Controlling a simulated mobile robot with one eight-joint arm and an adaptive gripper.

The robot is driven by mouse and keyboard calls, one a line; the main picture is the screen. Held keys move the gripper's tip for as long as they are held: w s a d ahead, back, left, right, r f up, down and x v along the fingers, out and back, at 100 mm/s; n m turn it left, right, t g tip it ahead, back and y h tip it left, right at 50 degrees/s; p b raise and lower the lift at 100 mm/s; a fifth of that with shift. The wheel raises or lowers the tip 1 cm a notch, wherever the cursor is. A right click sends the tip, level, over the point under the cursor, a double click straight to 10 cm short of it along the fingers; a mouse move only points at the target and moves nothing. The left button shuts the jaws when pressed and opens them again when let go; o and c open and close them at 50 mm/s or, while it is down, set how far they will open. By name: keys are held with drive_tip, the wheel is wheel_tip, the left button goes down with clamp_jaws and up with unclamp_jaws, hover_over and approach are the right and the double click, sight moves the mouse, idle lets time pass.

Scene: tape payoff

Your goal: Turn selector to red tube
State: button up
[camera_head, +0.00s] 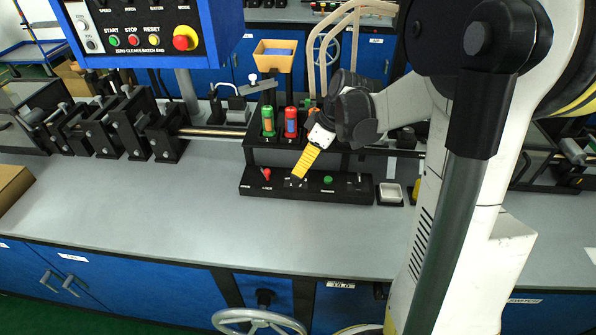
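A low black control panel (250,189) sits on the grey bench. It carries a red knob (266,174) at its left, a green button (328,180) and a small lever (358,178) at its right. Behind it, a black rack holds a green tube (267,121) and a red tube with a blue band (291,122). A third, orange-red top (313,112) is partly hidden by my arm. My gripper (298,177) points down with yellow fingers, its tip over the panel between the red knob and green button. It hides that spot. I cannot tell whether it touches, or which control is the selector.
A blue control box (145,30) with buttons hangs at upper left. Black roller stands (130,125) line the bench's left back. A small white tray (391,193) is right of the panel. A handwheel (258,320) is below the bench. The bench front left is clear.

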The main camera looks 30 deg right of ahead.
drive_tip(key=v, duration=0.6)
drive_tip(key=shift+r, duration=0.1)
drive_tip(key=s+a+r+m+t+h, duration=0.3)
drive_tip(key=s+a+m, duration=0.5)
drive_tip(key=s+a, duration=0.6)
drive_tip(key=shift+s+r+t, duration=0.25)
drive_tip(key=shift+s+t, duration=0.15)
drive_tip(key=shift+s, duration=0.3)
idle(1.0)
